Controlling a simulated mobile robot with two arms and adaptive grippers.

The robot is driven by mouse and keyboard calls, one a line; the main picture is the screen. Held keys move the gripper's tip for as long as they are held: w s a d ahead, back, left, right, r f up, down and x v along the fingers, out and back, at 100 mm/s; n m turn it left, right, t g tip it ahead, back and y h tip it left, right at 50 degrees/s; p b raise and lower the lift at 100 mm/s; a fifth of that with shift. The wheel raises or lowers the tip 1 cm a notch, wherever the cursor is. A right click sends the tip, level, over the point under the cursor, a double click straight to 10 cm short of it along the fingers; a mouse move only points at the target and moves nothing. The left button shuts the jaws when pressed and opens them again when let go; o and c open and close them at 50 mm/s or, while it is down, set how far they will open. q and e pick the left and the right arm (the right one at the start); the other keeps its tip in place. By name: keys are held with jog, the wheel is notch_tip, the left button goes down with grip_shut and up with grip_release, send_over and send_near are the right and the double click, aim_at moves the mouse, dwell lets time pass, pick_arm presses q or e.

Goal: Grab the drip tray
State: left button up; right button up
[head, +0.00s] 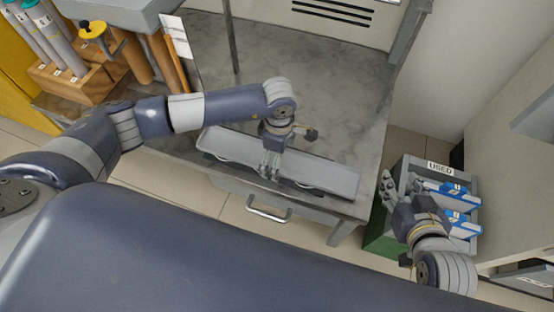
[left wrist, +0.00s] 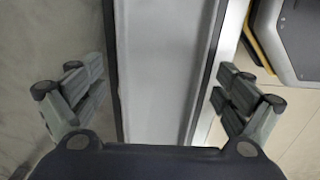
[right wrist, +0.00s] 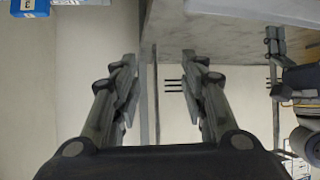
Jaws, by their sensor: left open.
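The drip tray (head: 325,175) is a long, shallow grey tray lying along the front edge of the grey table. In the left wrist view the tray (left wrist: 165,65) runs up the middle, between my finger pairs. My left gripper (head: 270,170) is over the tray's middle and hides part of it. Its fingers are spread wide on either side of the tray in the left wrist view (left wrist: 158,98); I cannot tell whether they touch it. My right gripper (head: 388,190) is open and empty, right of the table beside the crate.
A grey-green crate labelled USED (head: 440,167) with blue-ended items stands right of the table. The table top (head: 330,85) behind the tray is mostly clear. A wooden rack (head: 75,90) holding grey tubes is at the left. A drawer handle (head: 268,213) is below the tray.

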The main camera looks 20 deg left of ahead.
pick_arm(q)
jog(key=c, duration=1.3)
jog(key=shift+r, duration=0.15)
